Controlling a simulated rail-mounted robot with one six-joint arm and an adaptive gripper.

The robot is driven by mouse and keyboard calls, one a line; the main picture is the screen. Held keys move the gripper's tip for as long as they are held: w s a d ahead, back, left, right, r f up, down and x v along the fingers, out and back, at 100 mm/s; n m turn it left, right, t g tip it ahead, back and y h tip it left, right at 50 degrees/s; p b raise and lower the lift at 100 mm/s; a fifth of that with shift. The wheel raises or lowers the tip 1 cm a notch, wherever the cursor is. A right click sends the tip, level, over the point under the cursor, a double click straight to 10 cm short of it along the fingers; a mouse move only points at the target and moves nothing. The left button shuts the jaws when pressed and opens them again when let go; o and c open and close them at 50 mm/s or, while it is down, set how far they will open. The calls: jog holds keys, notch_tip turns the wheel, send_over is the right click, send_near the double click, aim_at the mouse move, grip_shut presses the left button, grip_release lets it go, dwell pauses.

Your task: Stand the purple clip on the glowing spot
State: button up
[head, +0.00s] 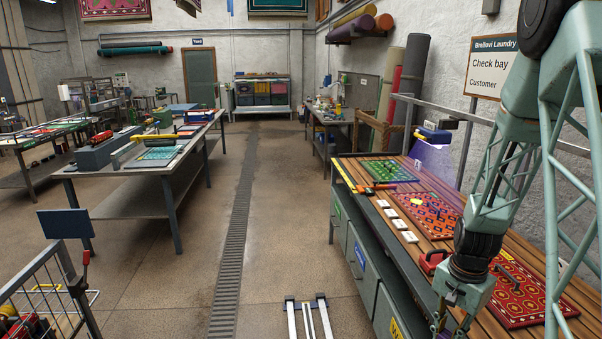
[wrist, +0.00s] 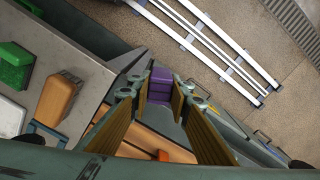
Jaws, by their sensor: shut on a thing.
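The purple clip (wrist: 160,86) is held between the finger ends of my gripper (wrist: 158,92) in the wrist view. The fingers are shut on it, and their pads hide part of it. In the head view my gripper (head: 444,328) hangs over the front edge of the wooden-topped bench (head: 385,208), partly cut off by the picture's bottom edge. I cannot make out the clip there.
Small patterned rugs, green (head: 388,170), orange-red (head: 424,212) and red (head: 512,290), lie on the bench, with white cards (head: 399,224) along its front. Floor rails (head: 308,313) run below.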

jog(key=w+a+f+n, duration=0.2)
jog(key=w+a+n, duration=0.2)
jog(key=a, duration=0.3)
jog(key=w+a+f+n+b, duration=0.1)
jog(key=w+a+f+n, duration=0.1)
jog(key=a, duration=0.5)
jog(key=w+a+f+n+b, duration=0.1)
jog(key=w+a+f+n, duration=0.2)
jog(key=w+a+n, duration=0.2)
jog(key=shift+w+a+n, duration=0.3)
jog(key=shift+w+a, duration=0.05)
jog(key=shift+a, duration=0.7)
jog(key=w+r+m, duration=0.1)
jog(key=w+r, duration=0.4)
jog(key=r, duration=0.6)
jog(key=w+r+m, duration=0.2)
jog(key=w+r, duration=0.3)
jog(key=r, duration=0.6)
jog(key=shift+w+r, duration=0.25)
jog(key=shift+r, duration=0.15)
